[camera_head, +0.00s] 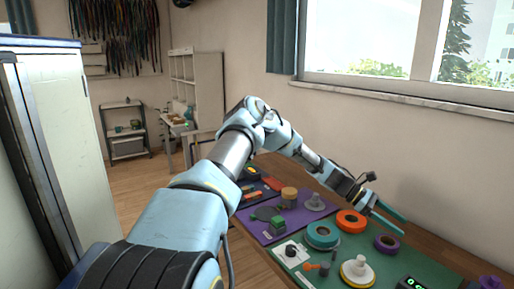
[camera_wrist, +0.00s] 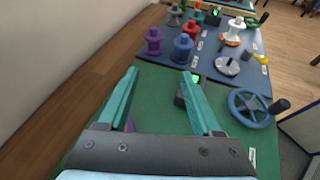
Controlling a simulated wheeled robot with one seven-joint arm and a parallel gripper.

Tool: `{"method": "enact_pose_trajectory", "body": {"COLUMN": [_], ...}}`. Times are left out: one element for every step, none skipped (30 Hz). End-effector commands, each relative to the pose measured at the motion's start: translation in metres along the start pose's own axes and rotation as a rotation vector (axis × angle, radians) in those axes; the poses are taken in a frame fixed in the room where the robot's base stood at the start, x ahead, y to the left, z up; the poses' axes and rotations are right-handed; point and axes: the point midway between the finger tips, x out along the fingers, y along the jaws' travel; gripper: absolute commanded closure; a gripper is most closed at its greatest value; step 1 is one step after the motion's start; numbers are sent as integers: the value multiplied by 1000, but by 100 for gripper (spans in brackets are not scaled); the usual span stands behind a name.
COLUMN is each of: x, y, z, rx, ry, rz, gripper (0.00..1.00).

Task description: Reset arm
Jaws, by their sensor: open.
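My gripper (camera_head: 388,217) is at the end of my outstretched arm, above the right part of the workbench in the head view. Its two teal fingers are spread apart with nothing between them. In the wrist view my gripper (camera_wrist: 158,92) shows both fingers apart over the green mat (camera_wrist: 160,84). A small purple thing is partly hidden behind the left finger, and a dark box with a lit green display (camera_wrist: 181,100) is partly behind the right finger.
An orange ring (camera_head: 351,221), a teal ring (camera_head: 322,236), a purple ring (camera_head: 387,243) and a white-and-yellow spool (camera_head: 358,270) lie on the bench below my arm. A blue handwheel (camera_wrist: 250,107) and several spools stand ahead in the wrist view. A wall and window border the bench.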

Motion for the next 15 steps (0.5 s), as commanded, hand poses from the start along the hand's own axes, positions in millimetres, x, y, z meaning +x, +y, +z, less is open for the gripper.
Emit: {"method": "enact_pose_trajectory", "body": {"x": [-2,-4,-6,-8,-10,-13,-16,-18,-23,-26,-31,-37,-42,-48,-58], "y": [-4,-6,-9,-12,-14,-19,-22,-26,-30,-35,-39,-45,-50,-55,-63], "z": [-3,-4,-6,-8,-9,-12,-14,-17,-20,-22,-25,-29,-33,-36,-42], "rx": [17,28,44,57,70,89,106,122,146,163,183,210,231,255,289], "ry": [22,34,53,67,82,106,126,145,172,193,217,251,277,305,348], "rz": [-6,-10,-16,-21,-25,-33,-38,-45,-54,-62,-69,-80,-90,-100,-115], "gripper": [34,34,34,34,34,34,34,34,34,34,34,34,34,34,34]}}
